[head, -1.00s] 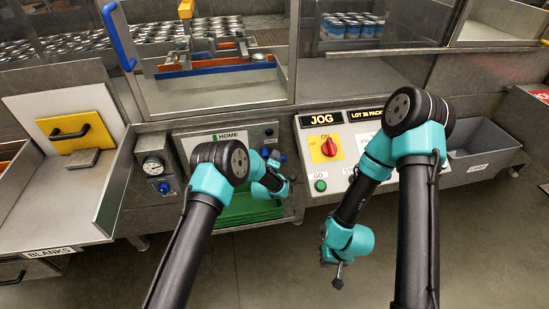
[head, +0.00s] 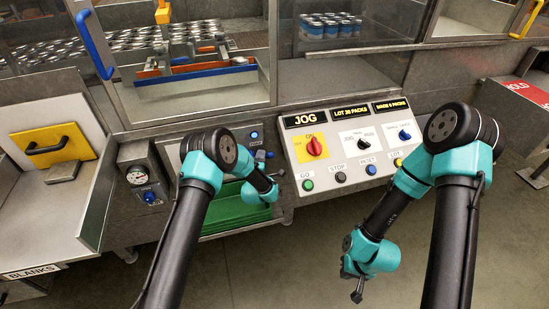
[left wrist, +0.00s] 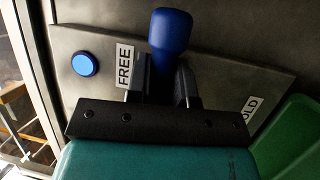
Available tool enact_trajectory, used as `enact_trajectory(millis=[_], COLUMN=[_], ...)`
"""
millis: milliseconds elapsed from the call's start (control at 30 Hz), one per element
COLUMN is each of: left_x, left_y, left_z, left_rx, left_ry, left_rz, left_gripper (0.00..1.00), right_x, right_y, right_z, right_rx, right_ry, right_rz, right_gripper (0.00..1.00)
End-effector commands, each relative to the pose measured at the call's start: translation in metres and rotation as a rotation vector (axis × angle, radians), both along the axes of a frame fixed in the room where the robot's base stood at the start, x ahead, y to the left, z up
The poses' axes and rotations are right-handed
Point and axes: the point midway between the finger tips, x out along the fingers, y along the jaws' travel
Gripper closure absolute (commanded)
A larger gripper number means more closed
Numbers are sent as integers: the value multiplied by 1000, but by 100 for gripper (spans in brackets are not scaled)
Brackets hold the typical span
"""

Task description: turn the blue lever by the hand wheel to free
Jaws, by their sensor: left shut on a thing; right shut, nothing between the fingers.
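The blue lever (left wrist: 171,32) shows in the left wrist view, its rounded knob standing up between the fingers of my left gripper (left wrist: 164,82). That gripper is shut on it. A FREE label (left wrist: 124,66) is on the plate just left of the lever, and a partly hidden label ending in "OLD" (left wrist: 249,110) is to the right. In the head view my left gripper (head: 276,178) is at the panel above the green tray, and my arm hides much of it. My right gripper (head: 357,291) is shut and empty, hanging low over the floor. I cannot make out a hand wheel.
A blue button (left wrist: 85,64) sits left of the FREE label. The JOG control panel (head: 330,178) with a red knob (head: 314,146) is right of my left gripper. A gauge (head: 137,175) is at left. Open floor lies in front.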

Motion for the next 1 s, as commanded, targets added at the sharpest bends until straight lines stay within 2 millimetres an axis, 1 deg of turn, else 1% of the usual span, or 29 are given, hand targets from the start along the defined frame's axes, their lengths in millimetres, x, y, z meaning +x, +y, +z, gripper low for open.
enact_trajectory(millis=[267,300,533,567,833,1000], left_x=[0,0,0,0,-1,-11], left_y=[0,0,0,0,0,1], left_z=[1,1,1,1,0,-2], left_rx=[-8,-8,-6,-6,-5,-5], left_ry=[-3,-3,-2,-2,-2,-1], left_rz=[0,0,-1,-1,-1,-1], left_gripper=[100,77,55,53,53,53], right_x=[0,0,0,0,0,0], right_y=[0,0,0,0,0,0], right_z=[0,0,0,0,0,0], right_rx=[0,0,0,0,0,0], right_ry=[0,0,0,0,0,0], right_rz=[1,1,0,0,0,0], right_gripper=[100,100,100,100,100,100])
